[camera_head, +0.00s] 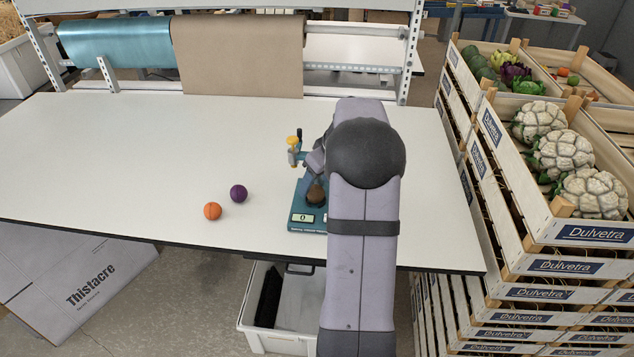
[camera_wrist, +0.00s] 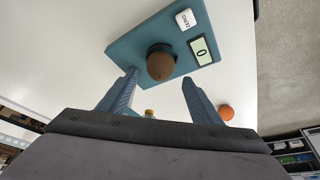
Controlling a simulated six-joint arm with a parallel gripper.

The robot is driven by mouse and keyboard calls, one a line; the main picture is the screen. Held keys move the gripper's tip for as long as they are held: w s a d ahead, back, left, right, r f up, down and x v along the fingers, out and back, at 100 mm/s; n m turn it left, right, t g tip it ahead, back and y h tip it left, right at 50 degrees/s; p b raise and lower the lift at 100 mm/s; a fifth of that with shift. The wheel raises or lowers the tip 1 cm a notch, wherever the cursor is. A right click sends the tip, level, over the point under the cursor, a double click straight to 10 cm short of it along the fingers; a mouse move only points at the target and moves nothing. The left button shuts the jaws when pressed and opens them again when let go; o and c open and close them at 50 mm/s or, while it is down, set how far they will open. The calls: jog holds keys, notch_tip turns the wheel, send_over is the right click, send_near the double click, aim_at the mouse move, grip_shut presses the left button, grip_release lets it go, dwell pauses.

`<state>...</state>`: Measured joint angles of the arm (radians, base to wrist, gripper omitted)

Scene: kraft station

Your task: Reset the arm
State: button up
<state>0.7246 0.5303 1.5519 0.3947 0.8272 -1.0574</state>
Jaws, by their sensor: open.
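My gripper (camera_wrist: 160,78) is open, with its two blue-grey fingers apart and nothing held between them. In the head view my arm hides most of it, over the right part of the white table (camera_head: 130,150). A teal scale (camera_head: 306,227) lies below it, and its display reads 0. A round brown thing (camera_head: 316,194) rests on the scale. In the wrist view the brown thing (camera_wrist: 160,66) appears between and beyond the fingertips. I cannot tell the exact gap.
An orange ball (camera_head: 212,211) and a purple ball (camera_head: 238,193) lie left of the scale. A small yellow-topped thing (camera_head: 293,146) shows beside my gripper. Crates with cauliflowers (camera_head: 562,153) stand right of the table. A paper roll (camera_head: 238,55) hangs behind. The table's left is clear.

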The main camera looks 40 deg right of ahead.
jog(key=shift+r+p, duration=1.2)
jog(key=shift+r, duration=0.8)
jog(key=s+a+f+g, duration=0.1)
jog(key=s+a, duration=0.2)
jog(key=a, duration=0.9)
jog(key=s+a+f+m+g, duration=0.1)
jog(key=s+a+f+g, duration=0.2)
jog(key=s+a, duration=1.4)
notch_tip(320, 180, down, 2)
jog(key=shift+s+a, duration=0.3)
jog(key=shift+s, duration=0.8)
